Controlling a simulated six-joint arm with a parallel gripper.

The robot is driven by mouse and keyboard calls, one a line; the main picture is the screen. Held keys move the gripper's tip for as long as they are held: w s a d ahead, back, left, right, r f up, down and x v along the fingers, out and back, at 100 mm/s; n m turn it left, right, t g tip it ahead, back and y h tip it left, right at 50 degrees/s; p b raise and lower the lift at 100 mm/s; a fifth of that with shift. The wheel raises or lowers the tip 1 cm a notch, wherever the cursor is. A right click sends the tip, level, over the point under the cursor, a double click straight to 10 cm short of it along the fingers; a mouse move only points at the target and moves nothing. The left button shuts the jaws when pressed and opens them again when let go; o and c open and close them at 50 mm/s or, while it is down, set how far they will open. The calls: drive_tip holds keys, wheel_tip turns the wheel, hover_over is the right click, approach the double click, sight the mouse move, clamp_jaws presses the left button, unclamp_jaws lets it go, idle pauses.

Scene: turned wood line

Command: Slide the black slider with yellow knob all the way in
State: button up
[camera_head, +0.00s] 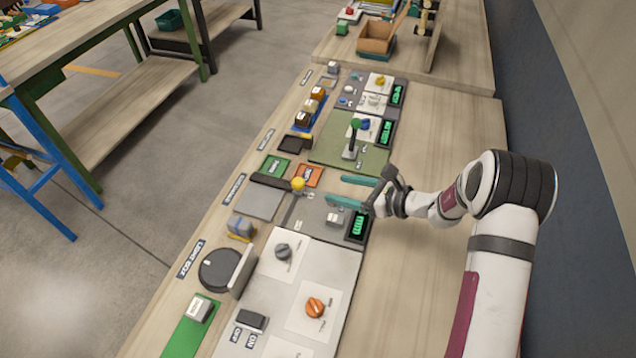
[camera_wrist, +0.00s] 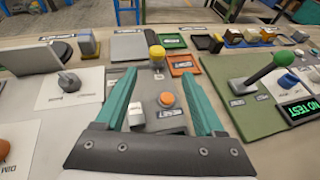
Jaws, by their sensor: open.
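The yellow knob (camera_head: 298,184) stands at the far end of a grey panel (camera_head: 312,212), on the side away from my arm. A dark bar (camera_head: 270,181) lies beside it to the left. In the wrist view the yellow knob (camera_wrist: 157,53) is upright, ahead of my fingertips and roughly centred between them. My gripper (camera_head: 335,189) is open and empty, with its two teal fingers spread above the panel and pointing toward the knob. It is apart from the knob. The wrist view also shows my gripper (camera_wrist: 157,70). How far the slider is out cannot be told.
An orange button (camera_wrist: 166,99) and a white switch (camera_wrist: 136,114) sit between and below my fingers. A green-knobbed lever (camera_head: 355,125) stands on the neighbouring green panel. An orange tray (camera_head: 309,175) is near the knob.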

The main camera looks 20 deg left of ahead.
drive_tip(key=v, duration=0.4)
drive_tip(key=shift+d, duration=0.1)
drive_tip(key=s+d+r+n+g+h, duration=0.1)
drive_tip(key=s+r+n+g+h, duration=0.1)
drive_tip(key=s+r+n, duration=0.35)
drive_tip(key=s+d+r+n+g+h, duration=0.1)
drive_tip(key=s+r+n+g+h, duration=0.15)
drive_tip(key=s+r, duration=0.65)
drive_tip(key=s+d+f+n+h, duration=0.1)
drive_tip(key=s+d+n+h, duration=0.2)
drive_tip(key=s, duration=0.6)
drive_tip(key=s+d+f+n+h, duration=0.1)
drive_tip(key=s+d+n+h, duration=0.3)
drive_tip(key=s+d, duration=0.4)
drive_tip(key=shift+s+d+t, duration=0.25)
drive_tip(key=shift+s+t, duration=0.1)
drive_tip(key=shift+s, duration=0.35)
drive_tip(key=shift+f, duration=0.1)
